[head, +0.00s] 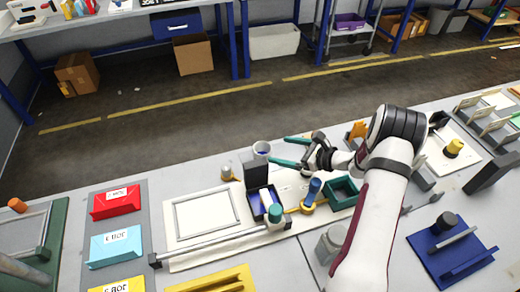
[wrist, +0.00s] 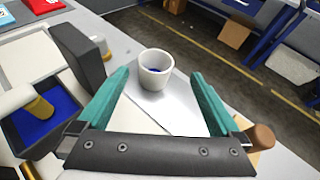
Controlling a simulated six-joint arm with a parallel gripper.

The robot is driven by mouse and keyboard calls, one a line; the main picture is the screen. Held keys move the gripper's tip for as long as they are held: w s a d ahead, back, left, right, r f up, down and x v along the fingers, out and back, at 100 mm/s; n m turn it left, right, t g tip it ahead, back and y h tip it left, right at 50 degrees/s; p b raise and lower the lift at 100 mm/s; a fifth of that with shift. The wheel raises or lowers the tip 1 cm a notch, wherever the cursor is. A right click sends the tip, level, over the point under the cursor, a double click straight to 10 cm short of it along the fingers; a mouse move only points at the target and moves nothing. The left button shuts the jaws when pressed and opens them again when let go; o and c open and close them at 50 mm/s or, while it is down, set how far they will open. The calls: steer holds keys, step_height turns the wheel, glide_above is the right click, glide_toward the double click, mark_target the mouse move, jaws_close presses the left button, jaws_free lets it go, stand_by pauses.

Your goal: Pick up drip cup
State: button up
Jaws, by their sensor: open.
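The drip cup (wrist: 154,70) is a small white round cup with something blue inside, upright on a grey surface in the wrist view. It also shows in the head view (head: 261,150), just behind a dark upright block. My gripper (wrist: 166,85) has two teal fingers spread wide open, with the cup between them near the fingertips and a gap on each side. In the head view my gripper (head: 278,150) reaches in from the right, its fingertips pointing at the cup. Nothing is held.
A dark upright block (wrist: 80,52) stands close to the left finger. A brown-topped peg (wrist: 262,137) is near the right finger's base. A black tray with blue inside (head: 257,203) lies in front of the cup. The table's back edge is close behind the cup.

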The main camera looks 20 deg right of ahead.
mark_target(256, 147)
steer(key=x, duration=1.1)
steer(key=shift+a+f, duration=0.35)
steer(key=shift+a, duration=0.05)
steer(key=c, duration=1.3)
